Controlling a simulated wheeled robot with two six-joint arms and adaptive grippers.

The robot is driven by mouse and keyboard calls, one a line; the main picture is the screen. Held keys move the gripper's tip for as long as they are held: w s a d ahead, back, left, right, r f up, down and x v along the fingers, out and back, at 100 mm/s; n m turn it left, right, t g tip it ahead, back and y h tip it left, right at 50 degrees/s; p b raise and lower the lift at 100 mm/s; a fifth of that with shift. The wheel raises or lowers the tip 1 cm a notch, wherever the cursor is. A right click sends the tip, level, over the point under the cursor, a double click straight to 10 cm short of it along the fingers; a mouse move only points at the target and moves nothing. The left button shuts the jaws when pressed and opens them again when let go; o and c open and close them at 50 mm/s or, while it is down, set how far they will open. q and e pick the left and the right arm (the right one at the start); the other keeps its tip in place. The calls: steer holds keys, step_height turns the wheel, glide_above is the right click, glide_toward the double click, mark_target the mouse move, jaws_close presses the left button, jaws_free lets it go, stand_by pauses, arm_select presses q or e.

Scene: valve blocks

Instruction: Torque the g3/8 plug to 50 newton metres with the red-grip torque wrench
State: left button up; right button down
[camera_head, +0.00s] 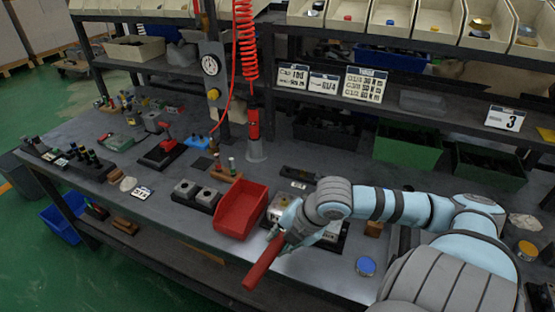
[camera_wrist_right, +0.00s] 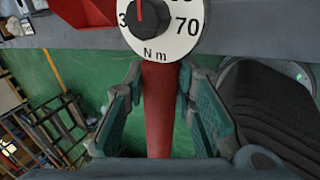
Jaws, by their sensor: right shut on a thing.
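The grip slants down to the left past the table's front edge. In the right wrist view the red grip (camera_wrist_right: 158,105) runs between the two fingers, and a round white dial (camera_wrist_right: 165,25) marked N m, with 70 on its right, shows beyond it. A pale metal valve block (camera_head: 281,203) stands behind the gripper, partly hidden by the hand. I cannot make out the g3/8 plug. My left gripper is not in view.
A blue-topped round piece (camera_head: 365,266) lies right of the hand. A red coiled hose (camera_head: 243,45) hangs behind. Cards with printed values (camera_head: 364,85) hang on the shelf.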

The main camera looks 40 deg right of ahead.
steer(key=shift+s+d+r+n+y+p, duration=0.15)
steer(key=shift+s+n+p, duration=0.15)
steer(key=shift+p, duration=0.45)
steer(key=shift+s+d+f+n+y+p, duration=0.1)
steer(key=shift+s+n+y+p, duration=0.2)
steer(key=shift+p, duration=0.45)
steer(key=shift+s+d+n+p, duration=0.15)
steer(key=shift+s+n+p, duration=0.15)
steer(key=shift+s+p, duration=0.45)
steer(key=shift+w, duration=0.2)
steer(key=shift+w+a+m+h+b, duration=0.2)
steer(key=shift+w+m+b, duration=0.2)
steer(key=shift+w+b, duration=0.15)
steer(key=shift+w+a+m+h+b, duration=0.15)
steer(key=shift+w+a+m+b, duration=0.05)
steer(key=shift+w+m+b, duration=0.3)
steer(key=shift+w, duration=0.1)
